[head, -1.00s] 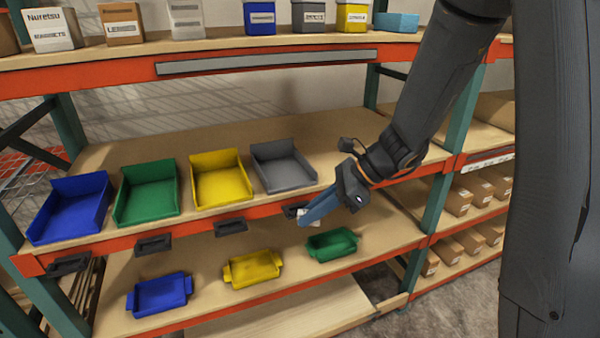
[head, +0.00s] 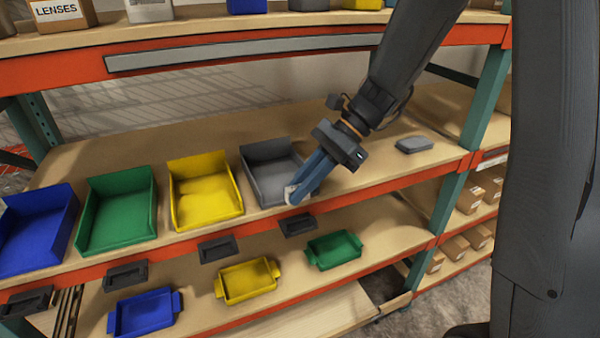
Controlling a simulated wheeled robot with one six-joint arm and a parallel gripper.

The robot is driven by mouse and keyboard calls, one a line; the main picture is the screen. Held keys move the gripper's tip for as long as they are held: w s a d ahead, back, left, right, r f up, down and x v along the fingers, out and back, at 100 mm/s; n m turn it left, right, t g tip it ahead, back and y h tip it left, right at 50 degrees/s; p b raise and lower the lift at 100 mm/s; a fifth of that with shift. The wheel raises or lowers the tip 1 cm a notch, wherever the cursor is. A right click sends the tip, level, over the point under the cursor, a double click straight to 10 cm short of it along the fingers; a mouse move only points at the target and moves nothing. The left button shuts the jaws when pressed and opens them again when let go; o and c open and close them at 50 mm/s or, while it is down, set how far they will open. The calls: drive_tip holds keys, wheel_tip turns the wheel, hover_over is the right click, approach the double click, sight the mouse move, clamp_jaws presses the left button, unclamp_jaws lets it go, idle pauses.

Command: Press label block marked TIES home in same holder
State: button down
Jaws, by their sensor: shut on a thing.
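My gripper (head: 292,196), with blue fingers, points down and left at the front right corner of the grey bin (head: 270,172). It is shut on a small whitish block (head: 289,194), mostly hidden by the fingers; no marking on it can be read. The black holder (head: 297,224) on the orange shelf edge below the grey bin is just below the fingertips. The block appears above this holder and apart from it. Further black holders are below the yellow bin (head: 218,249), the green bin (head: 126,276) and the blue bin (head: 25,302).
Yellow (head: 205,190), green (head: 117,208) and blue (head: 36,230) bins stand left of the grey one. A flat grey piece (head: 413,145) lies right of my gripper. Small blue, yellow and green trays (head: 334,249) sit on the shelf below. An upper shelf (head: 240,60) overhangs behind.

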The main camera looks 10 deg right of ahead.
drive_tip(key=shift+w+a+f, duration=0.15)
drive_tip(key=shift+d+f+b, duration=0.25)
drive_tip(key=shift+f+b, duration=0.7)
drive_tip(key=shift+b, duration=0.2)
wheel_tip(320, 180, down, 4)
drive_tip(key=b, duration=0.4)
drive_tip(key=shift+f, duration=0.2)
drive_tip(key=shift+d, duration=0.15)
drive_tip(key=shift+f, duration=0.75)
idle(1.5)
drive_tip(key=c, duration=1.7)
unclamp_jaws()
drive_tip(key=shift+o, duration=0.2)
drive_tip(key=shift+w, duration=0.1)
